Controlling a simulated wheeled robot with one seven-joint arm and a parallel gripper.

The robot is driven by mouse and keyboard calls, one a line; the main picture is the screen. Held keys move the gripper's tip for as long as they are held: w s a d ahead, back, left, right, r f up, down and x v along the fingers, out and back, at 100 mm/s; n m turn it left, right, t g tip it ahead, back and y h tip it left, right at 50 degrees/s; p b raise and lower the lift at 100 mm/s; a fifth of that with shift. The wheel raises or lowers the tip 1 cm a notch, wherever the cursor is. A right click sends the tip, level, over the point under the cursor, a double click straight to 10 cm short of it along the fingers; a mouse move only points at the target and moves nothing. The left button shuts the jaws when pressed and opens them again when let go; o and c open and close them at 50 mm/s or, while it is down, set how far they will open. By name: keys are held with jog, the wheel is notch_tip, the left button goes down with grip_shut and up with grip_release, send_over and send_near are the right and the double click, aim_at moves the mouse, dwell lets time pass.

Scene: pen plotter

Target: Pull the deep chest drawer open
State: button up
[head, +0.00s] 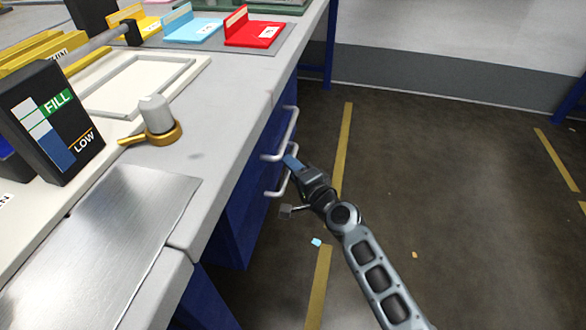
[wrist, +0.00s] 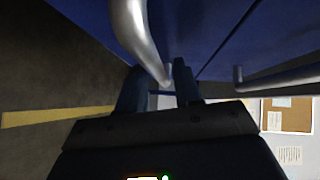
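A blue drawer chest (head: 250,205) stands under the bench, its fronts looking flush. In the head view it has an upper silver bar handle (head: 291,130) and a lower one (head: 279,186). My gripper (head: 291,163) is at the lower handle, partly covering it. In the wrist view its two dark fingers (wrist: 160,85) are apart. A silver handle (wrist: 132,35) runs from the top edge down toward the gap between them, and I see no clear contact. Another handle (wrist: 280,79) shows at the right. Which drawer is the deep one is not clear.
The bench top (head: 225,120) overhangs the chest, carrying a black fill gauge (head: 50,122), a brass-based knob (head: 157,125) and a red folder (head: 253,30). The floor (head: 440,180) to the right is open, with yellow stripes and small scraps.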

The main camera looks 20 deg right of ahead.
grip_shut()
dwell(0.4)
